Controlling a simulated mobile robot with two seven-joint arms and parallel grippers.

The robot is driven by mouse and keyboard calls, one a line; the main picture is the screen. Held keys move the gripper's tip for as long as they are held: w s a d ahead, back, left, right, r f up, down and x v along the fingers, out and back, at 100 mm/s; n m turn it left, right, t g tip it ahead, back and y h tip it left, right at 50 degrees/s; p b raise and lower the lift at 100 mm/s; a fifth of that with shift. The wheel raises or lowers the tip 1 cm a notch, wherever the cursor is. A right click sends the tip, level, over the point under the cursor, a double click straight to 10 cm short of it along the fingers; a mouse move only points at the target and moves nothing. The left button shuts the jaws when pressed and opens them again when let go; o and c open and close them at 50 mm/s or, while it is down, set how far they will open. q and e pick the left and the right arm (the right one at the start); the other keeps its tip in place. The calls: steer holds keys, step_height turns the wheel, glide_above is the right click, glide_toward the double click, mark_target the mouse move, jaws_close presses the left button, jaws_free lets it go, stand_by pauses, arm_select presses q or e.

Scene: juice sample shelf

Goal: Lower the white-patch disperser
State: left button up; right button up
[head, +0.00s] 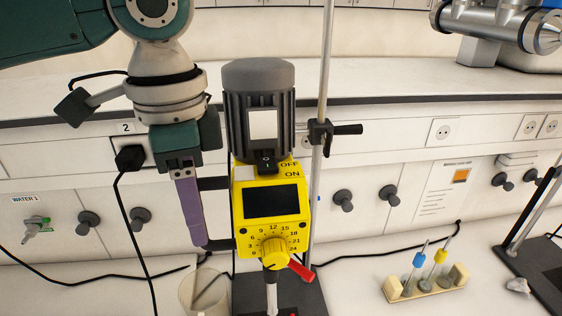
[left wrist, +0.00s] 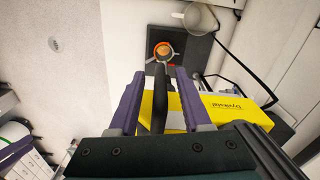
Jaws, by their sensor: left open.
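The disperser has a yellow control box (head: 272,196) and a dark grey motor (head: 258,100) with a white patch (head: 263,124) on its front. It is mounted on an upright metal rod (head: 325,65) with a black clamp lever (head: 347,129). My left gripper (head: 199,240) points down at the box's left side, its purple finger overlapping the side handle. In the left wrist view its two purple fingers (left wrist: 160,72) are open on either side of a black handle (left wrist: 159,100). Contact cannot be told. My right gripper is out of view.
A clear beaker (head: 205,292) stands below, left of the dark base plate (head: 305,298). A small rack (head: 425,291) with blue- and yellow-topped tools is at the right. A black cable (head: 137,235) hangs on the left. Another stand (head: 530,225) is at the far right.

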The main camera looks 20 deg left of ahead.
arm_select(q)
steer(key=shift+f, duration=1)
steer(key=shift+c, duration=0.3)
jaws_close()
stand_by(0.4)
